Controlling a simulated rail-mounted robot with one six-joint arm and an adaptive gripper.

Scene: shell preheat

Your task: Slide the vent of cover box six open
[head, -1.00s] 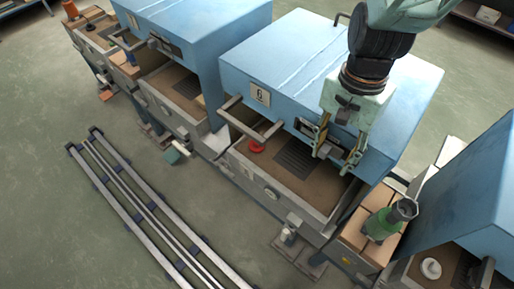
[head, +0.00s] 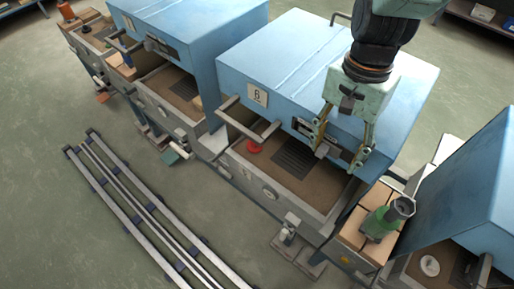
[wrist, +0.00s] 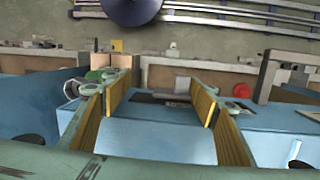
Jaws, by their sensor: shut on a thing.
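Cover box six is the blue box (head: 290,60) with a "6" plate (head: 257,94) on its front, in the middle of the head view. Its vent (head: 302,126) is a slot in the front face, with a dark part showing at its left. My gripper (head: 338,156) is at the right part of the vent, pointing down, one finger on each side of a small grey tab (head: 324,150). It is shut on this tab. In the wrist view the grey tab (wrist: 182,86) lies between the fingers, near the dark slot (wrist: 147,98). The fingers hide part of the vent.
Below the vent is an open bed with a grille (head: 294,160) and a red knob (head: 254,146). A bar handle (head: 262,133) juts out at the left. Other blue boxes flank box six. Floor rails (head: 150,215) lie in front.

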